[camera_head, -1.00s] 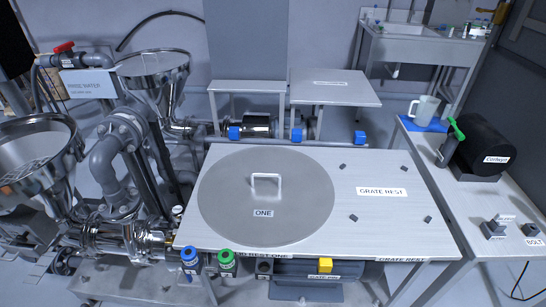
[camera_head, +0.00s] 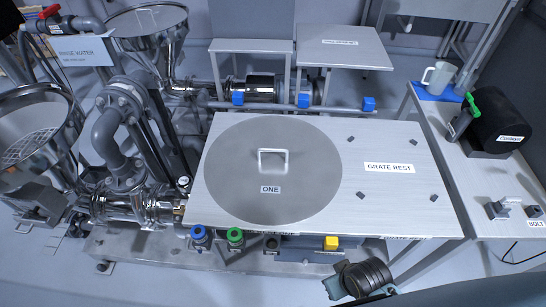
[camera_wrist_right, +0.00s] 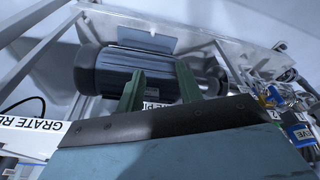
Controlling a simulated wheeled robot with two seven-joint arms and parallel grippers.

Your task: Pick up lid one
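Lid one (camera_head: 302,185) is a flat grey disc with a pale upright loop handle (camera_head: 273,160) and a label reading ONE. It lies flat on the left part of the metal table in the head view. My right gripper (camera_wrist_right: 159,82) shows two green fingers spread apart, with nothing between them, in the right wrist view. A dark motor lies beyond them. My right arm shows at the bottom of the head view, in front of the table and apart from the lid.
The table (camera_head: 395,215) has a clear area marked GRATE REST with several small dark pegs. Steel hoppers (camera_head: 150,20) and pipes stand at its left. A side bench (camera_head: 455,210) at right holds a pitcher (camera_head: 437,77) and a black cylinder (camera_head: 495,120).

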